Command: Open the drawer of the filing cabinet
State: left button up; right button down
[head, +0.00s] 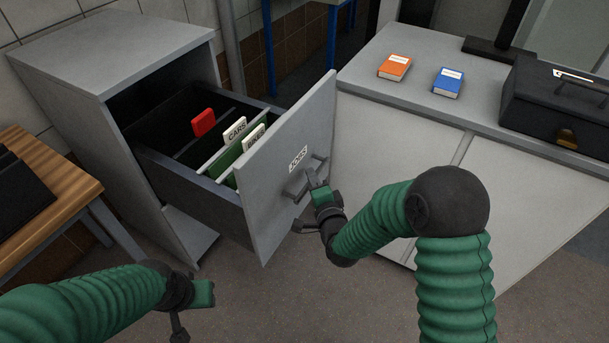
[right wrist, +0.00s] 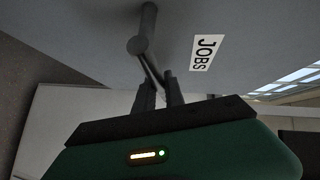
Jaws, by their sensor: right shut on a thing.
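The grey filing cabinet (head: 120,48) stands at the left in the head view. Its drawer (head: 190,180) is pulled well out, with the front panel (head: 275,190) facing right. A label reading JOBS (head: 298,158) is on the panel, and it also shows in the right wrist view (right wrist: 204,52). My right gripper (head: 318,184) is shut on the drawer handle (head: 298,186). The handle bar (right wrist: 148,30) runs between its fingers in the right wrist view. My left gripper (head: 196,308) hangs low at the front left, away from the cabinet; its jaws cannot be made out clearly.
Inside the drawer are a red item (head: 203,122) and folders with tabs CARS (head: 235,130) and BIKES (head: 253,136). A grey counter (head: 400,112) at the right bears orange (head: 395,66) and blue (head: 447,82) books and a black box (head: 560,105). A wooden table (head: 50,190) stands left.

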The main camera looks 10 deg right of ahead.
jog(key=shift+s+d+f, duration=0.3)
jog(key=shift+s+d, duration=0.3)
jog(key=c, duration=1.4)
grip_release()
jog(key=shift+w+r, duration=0.1)
jog(key=shift+r, duration=0.05)
jog(key=shift+r, duration=0.1)
jog(key=p+v, duration=1.4)
jog(key=v, duration=0.2)
jog(key=shift+s, duration=0.4)
